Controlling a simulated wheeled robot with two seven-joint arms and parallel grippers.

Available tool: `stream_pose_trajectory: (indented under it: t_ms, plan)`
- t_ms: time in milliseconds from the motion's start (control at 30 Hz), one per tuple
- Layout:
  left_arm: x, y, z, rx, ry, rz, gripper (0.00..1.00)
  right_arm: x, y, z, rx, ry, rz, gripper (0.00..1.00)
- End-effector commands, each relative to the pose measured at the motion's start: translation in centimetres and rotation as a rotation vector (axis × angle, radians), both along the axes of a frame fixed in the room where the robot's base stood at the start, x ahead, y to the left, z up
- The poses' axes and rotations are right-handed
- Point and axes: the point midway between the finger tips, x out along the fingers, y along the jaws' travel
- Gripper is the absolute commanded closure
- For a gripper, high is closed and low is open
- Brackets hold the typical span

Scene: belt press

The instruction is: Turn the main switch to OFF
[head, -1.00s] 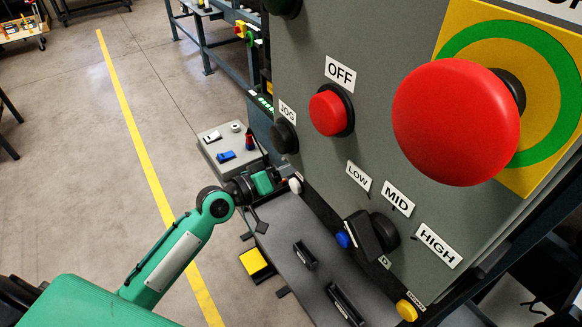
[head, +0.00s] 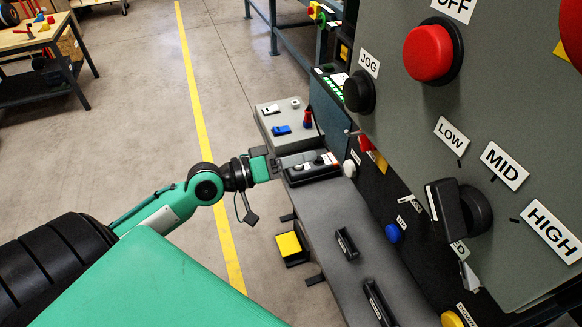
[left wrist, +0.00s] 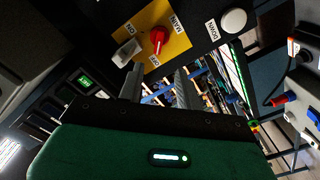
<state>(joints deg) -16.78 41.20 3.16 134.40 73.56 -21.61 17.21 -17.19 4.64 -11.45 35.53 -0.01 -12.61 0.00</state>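The main switch is a red knob (left wrist: 158,38) on a yellow plate (left wrist: 178,45) marked MAIN, ON and OFF in the left wrist view. In the head view a small red part (head: 365,142) beside yellow, partly seen edge-on, looks like the same switch. My left gripper (left wrist: 160,86) has its two grey fingers apart with nothing between them, just below the plate. In the head view the left gripper (head: 318,160) points right toward the panel. My right gripper is not in view.
A white button (left wrist: 233,20) marked DOWN sits beside the plate. A large grey panel with a JOG knob (head: 359,92), red OFF button (head: 428,53) and black selector (head: 460,208) stands at right. A grey ledge (head: 330,230) runs below.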

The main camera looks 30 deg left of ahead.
Motion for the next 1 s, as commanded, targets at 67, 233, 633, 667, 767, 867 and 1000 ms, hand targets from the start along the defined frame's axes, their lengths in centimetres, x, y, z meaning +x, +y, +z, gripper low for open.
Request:
stream_pose_trajectory:
  t_ms: [67, 233, 633, 667, 767, 867, 1000]
  plan:
    - [-0.6, 0.5, -0.3, 0.002, 0.001, 0.000, 0.65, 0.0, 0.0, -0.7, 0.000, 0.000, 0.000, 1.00]
    - [-1.3, 0.9, -0.1, 0.001, 0.000, -0.001, 0.65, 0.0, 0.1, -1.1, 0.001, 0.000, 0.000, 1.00]
    - [-1.4, 1.1, 0.1, 0.000, -0.001, -0.001, 0.65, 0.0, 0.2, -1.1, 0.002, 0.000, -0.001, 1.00]
    - [-1.4, 1.1, 0.1, 0.000, -0.001, -0.001, 0.65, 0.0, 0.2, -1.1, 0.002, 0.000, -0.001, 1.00]
    - [-1.4, 1.1, 0.1, 0.000, -0.001, -0.001, 0.65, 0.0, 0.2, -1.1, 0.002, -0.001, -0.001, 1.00]
    - [-1.3, 1.2, -0.1, 0.001, 0.000, 0.002, 0.65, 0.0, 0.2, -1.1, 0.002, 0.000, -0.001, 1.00]
    - [0.2, 2.9, -2.8, 0.025, 0.024, 0.059, 0.65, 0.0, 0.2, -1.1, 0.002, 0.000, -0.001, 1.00]
